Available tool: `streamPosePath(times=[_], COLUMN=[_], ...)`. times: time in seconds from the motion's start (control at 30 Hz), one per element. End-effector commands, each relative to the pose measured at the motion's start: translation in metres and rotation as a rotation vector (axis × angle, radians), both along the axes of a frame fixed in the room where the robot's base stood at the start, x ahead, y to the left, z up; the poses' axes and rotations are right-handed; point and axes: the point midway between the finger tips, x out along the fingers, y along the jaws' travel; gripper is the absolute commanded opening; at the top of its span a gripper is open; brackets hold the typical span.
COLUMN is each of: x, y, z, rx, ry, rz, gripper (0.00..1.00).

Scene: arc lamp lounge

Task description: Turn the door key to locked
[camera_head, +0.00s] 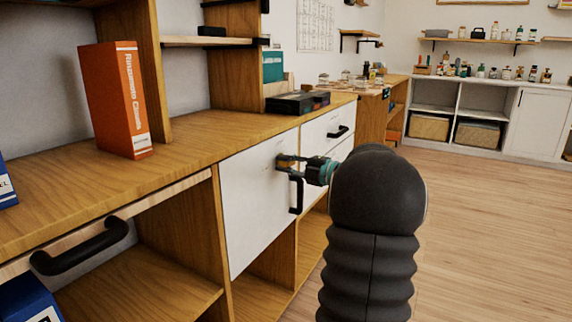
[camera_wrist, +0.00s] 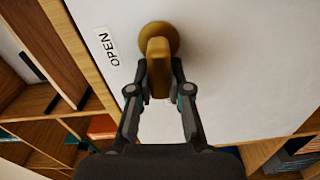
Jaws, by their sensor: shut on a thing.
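The brass door key (camera_wrist: 158,65) sits in a round brass lock plate on the white cabinet door (camera_head: 256,205). A label reading "OPEN" (camera_wrist: 108,47) is on the door beside the key in the wrist view. My gripper (camera_wrist: 160,80) is shut on the key, with one finger on each side of its bow. In the head view the key (camera_head: 287,160) is partly hidden by my gripper (camera_head: 305,165). The door lies flush with the cabinet front. A "locked" label cannot be seen.
A black door handle (camera_head: 297,193) stands out just below my gripper. An orange box (camera_head: 115,100) stands on the wooden counter (camera_head: 190,133) above. A black case (camera_head: 291,104) lies farther along it. Open floor (camera_head: 480,220) is to the right.

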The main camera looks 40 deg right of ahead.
Motion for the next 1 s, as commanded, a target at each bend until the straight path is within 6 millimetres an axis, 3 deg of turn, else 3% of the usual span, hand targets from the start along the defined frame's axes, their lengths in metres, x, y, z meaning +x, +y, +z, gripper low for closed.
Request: streamPosePath(times=[0.3, 0.83, 0.87, 0.9, 0.97, 1.0], x=[0.0000, 0.0000, 0.0000, 0.0000, 0.0000, 0.0000], y=[0.0004, 0.0004, 0.0004, 0.0004, 0.0004, 0.0003], z=[-0.0037, -0.0045, -0.0045, -0.0045, -0.0044, -0.0043], rx=[-0.108, -0.131, -0.131, -0.130, -0.130, -0.130], ry=[-0.044, -0.053, -0.053, -0.053, -0.053, -0.053], rz=[0.001, 0.001, 0.001, 0.001, 0.001, 0.001], gripper=[0.00, 0.00, 0.20, 0.30, 0.44, 0.44])
